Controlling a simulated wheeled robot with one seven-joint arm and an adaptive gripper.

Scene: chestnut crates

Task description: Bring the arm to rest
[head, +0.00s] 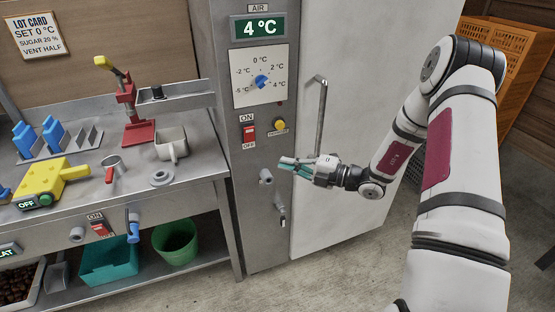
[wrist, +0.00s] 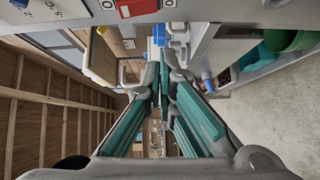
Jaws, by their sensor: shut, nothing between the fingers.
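My gripper (head: 287,164) is at the end of my white arm, in front of the steel control column (head: 262,215) of the cold cabinet. It is shut and empty, its teal fingers pointing left. In the wrist view my gripper (wrist: 163,70) fills the middle, its fingertips together with nothing between them. The fingers are near the column's lower front, below the red switch (head: 249,133) and yellow button (head: 280,124). Whether they touch the column cannot be told.
The tall cabinet door (head: 375,60) has a long vertical handle (head: 321,120) just above my gripper. A valve (head: 281,212) sticks out below. The steel bench (head: 190,190) at left holds a yellow machine (head: 50,178) and a pot (head: 171,145). Orange crates (head: 520,65) stand at right.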

